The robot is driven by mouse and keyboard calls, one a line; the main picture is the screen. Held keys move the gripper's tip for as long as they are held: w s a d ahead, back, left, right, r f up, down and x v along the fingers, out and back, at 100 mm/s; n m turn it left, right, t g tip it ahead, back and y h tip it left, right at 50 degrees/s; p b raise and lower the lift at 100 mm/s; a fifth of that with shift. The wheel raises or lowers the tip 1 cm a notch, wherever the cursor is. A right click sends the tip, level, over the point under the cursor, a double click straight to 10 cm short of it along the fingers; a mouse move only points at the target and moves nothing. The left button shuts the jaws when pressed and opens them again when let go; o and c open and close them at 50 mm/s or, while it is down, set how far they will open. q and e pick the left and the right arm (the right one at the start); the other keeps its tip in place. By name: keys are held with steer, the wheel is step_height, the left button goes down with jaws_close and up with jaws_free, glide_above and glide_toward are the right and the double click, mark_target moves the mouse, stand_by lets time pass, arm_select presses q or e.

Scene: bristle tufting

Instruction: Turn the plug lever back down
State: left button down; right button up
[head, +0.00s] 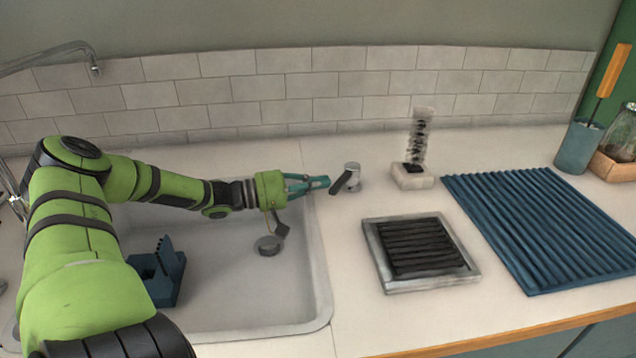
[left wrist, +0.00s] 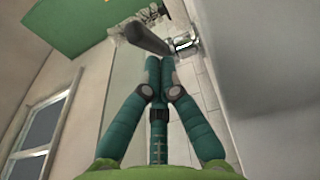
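The plug lever is a dark handle (head: 341,182) on a small chrome body (head: 353,168) on the counter beside the sink's right rim. In the head view the handle slants down to the left. In the left wrist view the dark handle (left wrist: 147,38) and chrome body (left wrist: 184,42) show just beyond my fingertips. My left gripper (head: 325,182) has teal fingers with the tips together and nothing visible between them. Its tips (left wrist: 160,62) are close to the handle; I cannot tell whether they touch it. My right gripper is not in view.
The sink (head: 225,290) lies below my left arm, with a round drain piece (head: 268,245) and a blue rack (head: 160,275) in it. To the right are a clear bristle-filled tube (head: 420,135), a framed dark grid (head: 382,255) and a blue ribbed mat (head: 545,225).

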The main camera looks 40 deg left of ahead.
mark_target(329, 193)
arm_select(q)
steer(key=shift+d, duration=0.15)
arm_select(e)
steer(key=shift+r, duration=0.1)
arm_select(q)
steer(key=shift+s+d, duration=0.1)
steer(key=shift+d, duration=0.15)
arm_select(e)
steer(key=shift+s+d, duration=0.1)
arm_select(q)
steer(key=shift+d+p, duration=0.2)
steer(key=shift+p, duration=0.15)
steer(key=shift+d+r+p, duration=0.1)
steer(key=shift+d+p, duration=0.25)
steer(key=shift+d, duration=0.2)
steer(key=shift+w+d+p, duration=0.2)
steer(key=shift+d+p, duration=0.2)
steer(key=shift+d, duration=0.9)
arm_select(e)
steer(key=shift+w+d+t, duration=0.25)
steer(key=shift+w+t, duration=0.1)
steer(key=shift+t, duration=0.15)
